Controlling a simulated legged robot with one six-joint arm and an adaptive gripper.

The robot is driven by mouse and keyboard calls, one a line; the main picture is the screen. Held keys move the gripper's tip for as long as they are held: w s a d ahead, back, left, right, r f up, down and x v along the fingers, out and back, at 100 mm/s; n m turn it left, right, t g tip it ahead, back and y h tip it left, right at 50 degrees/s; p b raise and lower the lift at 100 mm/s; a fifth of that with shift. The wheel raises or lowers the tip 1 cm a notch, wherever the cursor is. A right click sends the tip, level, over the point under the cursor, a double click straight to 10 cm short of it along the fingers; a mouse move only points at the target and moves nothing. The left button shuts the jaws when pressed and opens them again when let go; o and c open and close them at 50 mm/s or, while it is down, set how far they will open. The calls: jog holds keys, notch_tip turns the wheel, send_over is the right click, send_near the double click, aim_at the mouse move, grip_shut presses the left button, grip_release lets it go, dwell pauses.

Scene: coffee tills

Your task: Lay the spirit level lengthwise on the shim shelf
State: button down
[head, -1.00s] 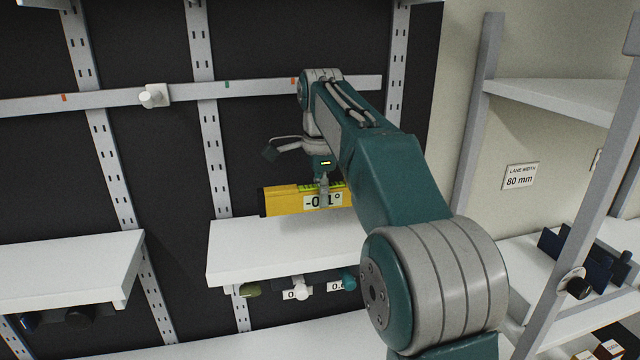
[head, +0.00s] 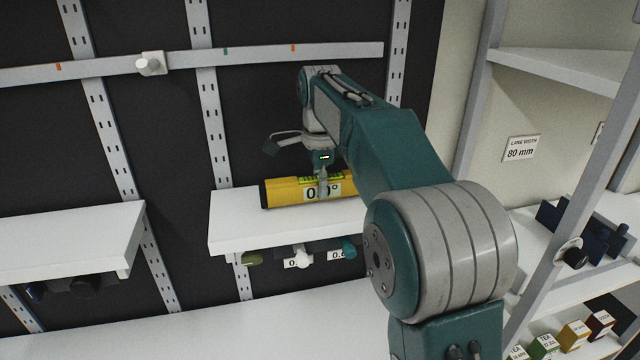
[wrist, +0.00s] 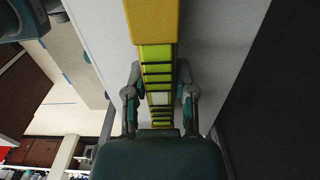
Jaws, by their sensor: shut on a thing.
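The yellow spirit level (head: 285,193) lies lengthwise along the white shim shelf (head: 228,231) in the head view, and looks to be at or very near its surface. Its display reads about 0°, partly hidden by a finger. My gripper (head: 322,182) is shut on the level from above, near its display. In the wrist view the yellow level (wrist: 152,20) with its green vial strip runs between the two fingers of my gripper (wrist: 159,95), over the white shelf (wrist: 210,50). The level's right end is hidden behind my arm in the head view.
Knobs and small number labels (head: 298,263) hang below the shelf's front edge. Another white shelf (head: 70,240) is at left. A rail with a white knob (head: 150,64) crosses the dark back wall above. A rack with dark blue items (head: 585,240) stands at right.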

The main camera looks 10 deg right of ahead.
jog(key=shift+f, duration=0.45)
jog(key=shift+c, duration=1.8)
grip_release()
jog(key=o, duration=0.4)
jog(key=shift+c, duration=0.2)
jog(key=shift+r, duration=4)
